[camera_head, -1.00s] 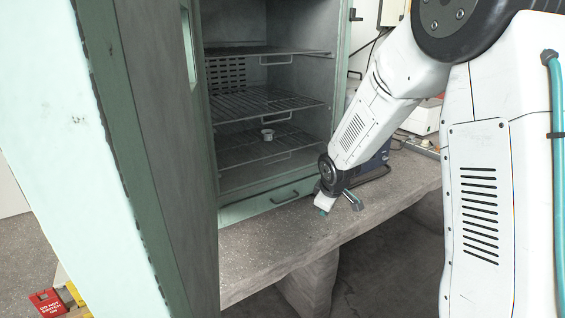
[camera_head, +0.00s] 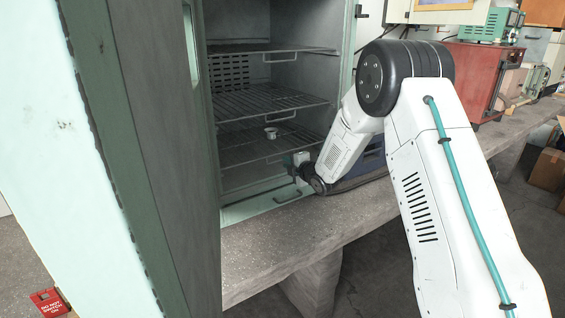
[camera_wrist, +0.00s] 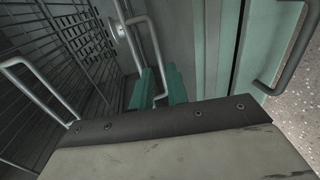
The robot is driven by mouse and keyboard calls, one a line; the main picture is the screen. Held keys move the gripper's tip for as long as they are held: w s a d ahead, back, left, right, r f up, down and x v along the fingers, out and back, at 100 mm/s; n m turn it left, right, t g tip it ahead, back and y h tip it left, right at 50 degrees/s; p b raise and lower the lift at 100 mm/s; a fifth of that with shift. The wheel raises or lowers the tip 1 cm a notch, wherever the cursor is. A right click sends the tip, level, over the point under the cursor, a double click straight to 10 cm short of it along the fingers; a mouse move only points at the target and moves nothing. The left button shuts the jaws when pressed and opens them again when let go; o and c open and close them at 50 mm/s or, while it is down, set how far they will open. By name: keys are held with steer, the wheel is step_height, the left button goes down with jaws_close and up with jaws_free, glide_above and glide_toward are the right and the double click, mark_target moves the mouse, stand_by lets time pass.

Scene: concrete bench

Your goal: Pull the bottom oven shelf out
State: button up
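The bottom oven shelf (camera_head: 245,150) is a dark wire rack inside the open green oven, with a small metal cup (camera_head: 270,133) standing on it. It also shows in the wrist view (camera_wrist: 108,45), with its wire handle loop (camera_wrist: 150,45) pointing toward me. My gripper (camera_head: 294,163) is at the oven mouth, by the front of this shelf. In the wrist view the two green fingertips (camera_wrist: 161,86) stand apart, with the handle's wire running down between them. The gripper looks open; contact with the wire cannot be made out.
The open oven door (camera_head: 165,150) fills the left. Two higher racks, the middle one (camera_head: 250,100) and the top one (camera_head: 265,50), have similar handles. A lower panel handle (camera_wrist: 285,55) is right of the fingertips. A blue device (camera_head: 365,160) stands right of the oven on the concrete bench (camera_head: 300,240).

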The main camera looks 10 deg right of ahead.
steer(key=shift+x, duration=1.95)
jaws_close()
steer(key=shift+a, duration=0.1)
steer(key=shift+s, duration=0.15)
